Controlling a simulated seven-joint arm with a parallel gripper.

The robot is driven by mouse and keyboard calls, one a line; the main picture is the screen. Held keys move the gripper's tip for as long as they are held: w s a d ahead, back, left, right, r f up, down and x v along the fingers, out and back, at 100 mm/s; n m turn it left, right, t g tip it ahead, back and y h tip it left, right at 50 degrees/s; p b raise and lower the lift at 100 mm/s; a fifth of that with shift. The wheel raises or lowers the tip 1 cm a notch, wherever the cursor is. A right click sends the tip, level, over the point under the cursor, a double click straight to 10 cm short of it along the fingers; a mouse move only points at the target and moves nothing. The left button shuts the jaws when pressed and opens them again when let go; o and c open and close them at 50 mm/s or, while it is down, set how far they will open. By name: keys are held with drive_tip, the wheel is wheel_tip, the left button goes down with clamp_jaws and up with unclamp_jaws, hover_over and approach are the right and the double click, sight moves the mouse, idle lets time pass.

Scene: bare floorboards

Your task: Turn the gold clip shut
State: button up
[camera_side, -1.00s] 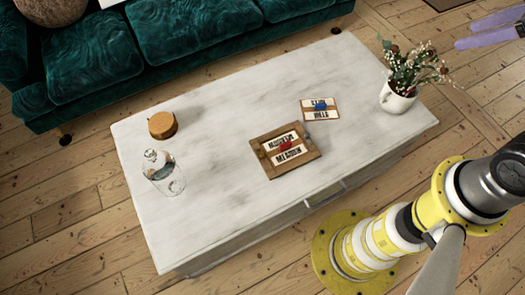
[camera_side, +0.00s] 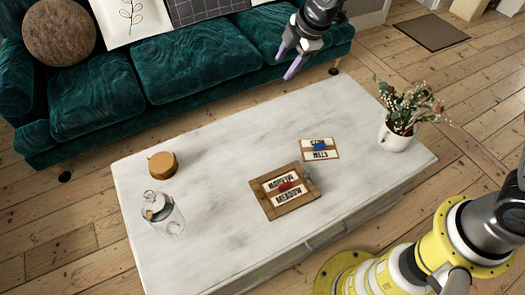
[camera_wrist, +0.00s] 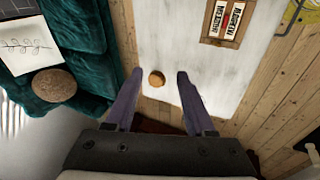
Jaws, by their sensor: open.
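A wooden frame (camera_side: 295,204) lies flat on the marble-topped table, holding a lettered card with a small red piece across its middle. A small grey clip (camera_side: 308,178) sits at its right edge. A gold clip is too small to tell apart from the wood. The frame also shows at the top of the wrist view (camera_wrist: 222,41). My gripper (camera_side: 287,60) is in the air beyond the table's back edge, in front of the sofa, far from the frame. Its two purple fingers are apart and empty, as the wrist view also shows (camera_wrist: 158,78).
A lettered card with a blue piece (camera_side: 320,148) lies behind the frame. A round wooden block (camera_side: 162,164) and a clear glass bottle (camera_side: 163,212) stand at the left. A white flower pot (camera_side: 396,138) stands at the right. A green sofa (camera_side: 190,60) runs behind the table.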

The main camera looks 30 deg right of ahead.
drive_tip(key=a+f+n+g, duration=0.1)
drive_tip(key=a+f, duration=0.2)
drive_tip(key=f, duration=0.5)
drive_tip(key=a+f+n+g, duration=0.1)
drive_tip(key=a+f, duration=0.3)
drive_tip(key=f, duration=0.4)
drive_tip(key=n+g+h, duration=0.1)
drive_tip(key=n+g, duration=0.1)
drive_tip(key=g, duration=0.1)
hover_over(263, 195)
wheel_tip(263, 195, down, 16)
drive_tip(key=r, duration=0.1)
wheel_tip(263, 195, down, 14)
drive_tip(key=shift+w+r, duration=0.1)
clamp_jaws()
